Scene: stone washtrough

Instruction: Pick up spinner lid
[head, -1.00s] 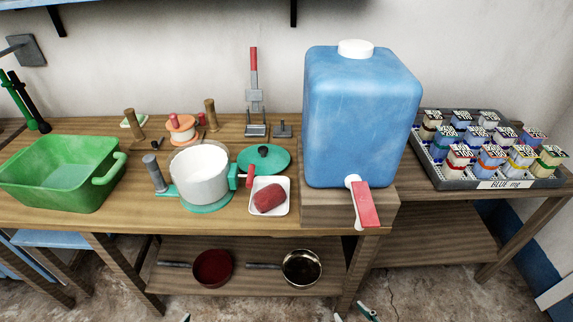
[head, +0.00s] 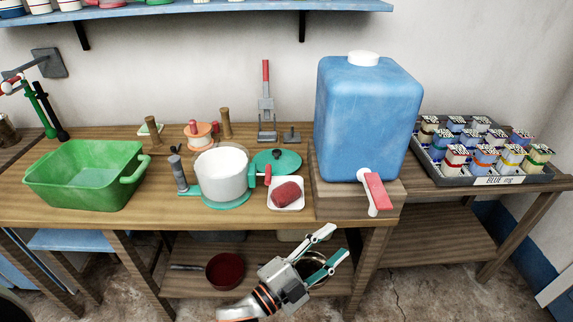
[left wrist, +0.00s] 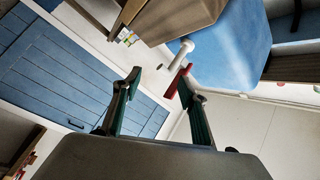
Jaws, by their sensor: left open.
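The spinner lid, a flat teal disc with a dark knob (head: 287,165), lies on the wooden table behind the meat tray and right of the spinner. The spinner (head: 222,174) is a white bowl on a teal base with a grey handle. My left gripper (head: 338,243) is open and empty in front of the table's front edge, below the tabletop and to the lower right of the lid. Its two fingers also show spread in the left wrist view (left wrist: 160,78), where the lid is not seen. My right gripper is not in view.
A white tray with red meat (head: 287,194) sits just in front of the lid. A blue water jug (head: 365,120) with a red tap handle (head: 376,190) stands to the right. A green basin (head: 85,178) is at left. Pans (head: 225,270) rest on the lower shelf.

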